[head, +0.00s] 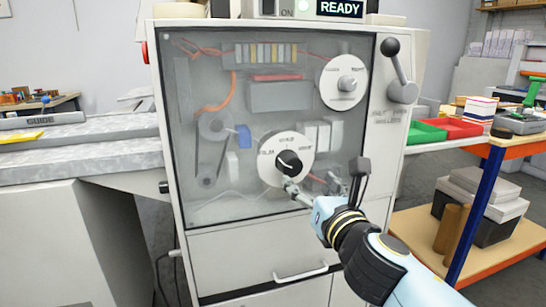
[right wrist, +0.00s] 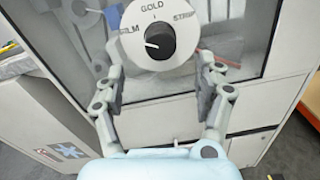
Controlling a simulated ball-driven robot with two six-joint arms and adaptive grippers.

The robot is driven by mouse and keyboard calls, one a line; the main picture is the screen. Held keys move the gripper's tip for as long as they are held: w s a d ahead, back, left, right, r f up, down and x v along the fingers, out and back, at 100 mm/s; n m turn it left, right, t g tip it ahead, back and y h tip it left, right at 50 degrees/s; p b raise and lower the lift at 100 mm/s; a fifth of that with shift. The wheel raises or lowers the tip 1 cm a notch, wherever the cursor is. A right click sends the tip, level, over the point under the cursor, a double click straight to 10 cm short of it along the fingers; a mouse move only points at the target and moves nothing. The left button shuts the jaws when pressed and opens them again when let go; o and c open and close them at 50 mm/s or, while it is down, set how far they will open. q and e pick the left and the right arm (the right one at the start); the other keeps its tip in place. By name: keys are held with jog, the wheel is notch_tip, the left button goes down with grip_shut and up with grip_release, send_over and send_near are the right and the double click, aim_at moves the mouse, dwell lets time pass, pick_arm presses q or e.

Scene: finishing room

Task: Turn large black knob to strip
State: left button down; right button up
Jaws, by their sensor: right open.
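The large black knob (head: 289,163) sits at the centre of a white round dial (head: 270,172) on the grey machine's front panel. In the right wrist view the knob (right wrist: 160,41) has a white mark pointing left toward FILM. GOLD is at the top of the dial and STRIP at the upper right. My right gripper (head: 313,187) is just below and right of the knob in the head view. In the right wrist view its open fingers (right wrist: 161,70) are spread on either side below the knob, apart from it, with nothing between them. My left gripper is not in view.
A second white dial with a smaller grey knob (head: 347,83) is above right. A lever with a black ball (head: 391,47) is on the machine's right side. A lit READY display (head: 340,8) is on top. A bench with green and red trays (head: 458,127) stands right.

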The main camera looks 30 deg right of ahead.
aim_at(293, 167)
jog(key=x, duration=1)
jog(key=shift+w+f, duration=0.1)
jog(key=shift+f, duration=0.1)
jog(key=c, duration=1.2)
